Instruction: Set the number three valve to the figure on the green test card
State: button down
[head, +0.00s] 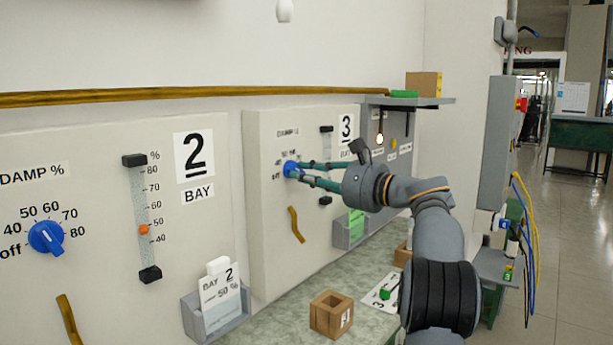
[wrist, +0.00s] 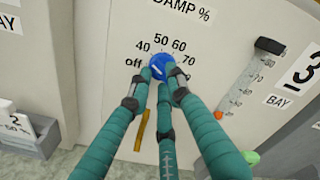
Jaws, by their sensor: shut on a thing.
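The blue knob (head: 290,169) of bay 3 sits under a DAMP % scale on the panel marked 3. My gripper (head: 300,172) is shut on this knob, its teal fingers around it. In the wrist view the knob (wrist: 158,66) shows between the fingertips, with 40, 50, 60 and 70 readable around it; its pointer is too covered to read surely. The bay 3 slide gauge (wrist: 243,82) has an orange marker (wrist: 219,115) near its lower end. A green card (head: 356,223) stands in a grey holder (head: 350,236) on that panel; its figure is unreadable and partly hidden.
Panel 2 (head: 100,240), at left, has its own blue knob (head: 46,237), a gauge, and a white card (head: 220,298) reading 50 %. A shelf (head: 410,101) juts out beyond panel 3.

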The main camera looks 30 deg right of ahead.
jog(key=c, duration=1.6)
grip_release()
jog(key=v, duration=1.2)
jog(key=x, duration=1.2)
